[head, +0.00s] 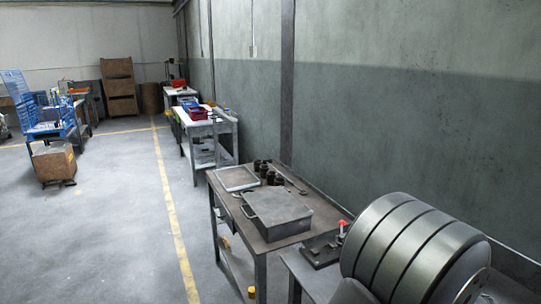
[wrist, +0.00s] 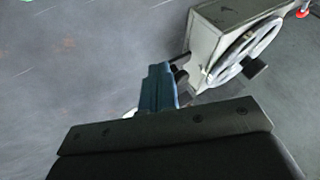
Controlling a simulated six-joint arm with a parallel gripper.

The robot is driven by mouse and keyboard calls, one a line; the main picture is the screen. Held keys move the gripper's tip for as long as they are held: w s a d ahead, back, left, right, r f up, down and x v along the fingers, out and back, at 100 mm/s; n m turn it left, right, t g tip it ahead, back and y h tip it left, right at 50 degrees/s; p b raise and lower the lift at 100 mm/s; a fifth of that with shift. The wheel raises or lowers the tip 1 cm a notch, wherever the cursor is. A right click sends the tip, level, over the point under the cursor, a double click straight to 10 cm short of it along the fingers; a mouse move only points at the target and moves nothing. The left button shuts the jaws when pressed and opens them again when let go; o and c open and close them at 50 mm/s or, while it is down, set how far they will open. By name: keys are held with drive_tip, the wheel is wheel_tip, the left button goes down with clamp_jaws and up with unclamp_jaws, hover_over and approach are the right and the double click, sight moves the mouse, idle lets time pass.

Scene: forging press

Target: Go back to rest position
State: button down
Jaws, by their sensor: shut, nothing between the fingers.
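My gripper (wrist: 165,128) fills the lower part of the wrist view as a dark body with a screw-studded edge. It is shut, with nothing held. Beyond its edge a blue part with a black tip (wrist: 157,90) points up the picture; I cannot tell what it belongs to. To its right is a grey box-like housing with a pale wheel (wrist: 205,42). My gripper looks apart from the housing, over grey floor. The head view does not show my gripper.
In the head view a metal table (head: 243,222) carries a grey lidded box (head: 277,214), a shallow tray and several dark cups. A large ribbed grey cylinder (head: 405,245) fills the lower right. A wall runs along the right.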

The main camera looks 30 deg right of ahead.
drive_tip(key=v, duration=0.8)
drive_tip(key=x, duration=0.9)
drive_tip(key=shift+s+f, duration=0.1)
drive_tip(key=shift+f, duration=0.25)
drive_tip(key=shift+w+f, duration=0.2)
drive_tip(key=shift+w, duration=0.2)
drive_tip(key=shift+d, duration=0.1)
